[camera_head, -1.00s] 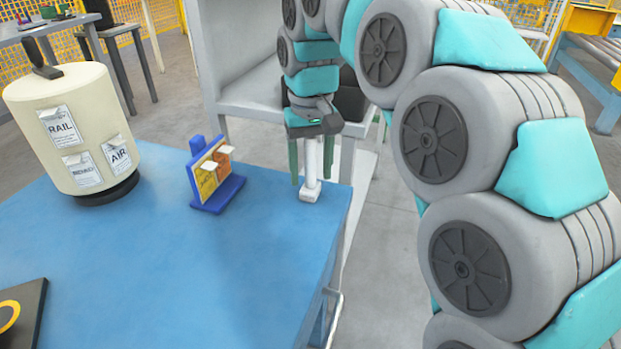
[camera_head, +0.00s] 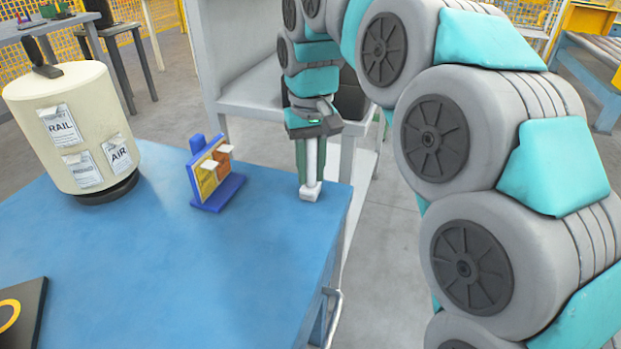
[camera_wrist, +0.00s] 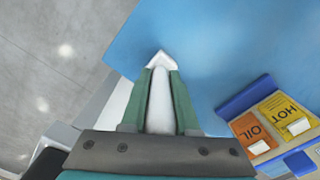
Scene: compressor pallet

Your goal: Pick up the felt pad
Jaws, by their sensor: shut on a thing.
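The felt pad (camera_head: 311,192) is a white upright stem on a small squarish foot, at the far right corner of the blue table (camera_head: 240,270). My gripper (camera_head: 311,180) points down over it, with its green fingers shut on the white stem. In the wrist view my gripper (camera_wrist: 160,100) has the stem between its two fingers, and the pale foot of the felt pad (camera_wrist: 163,60) sticks out past the tips. The foot appears to rest on the tabletop, close to the edge.
A blue stand with yellow and orange cards (camera_head: 212,172) is left of my gripper; the cards read HOT and OIL in the wrist view. A cream cylinder with tags (camera_head: 75,130) stands at the far left. A black plate (camera_head: 22,315) lies at the front left. The table's middle is clear.

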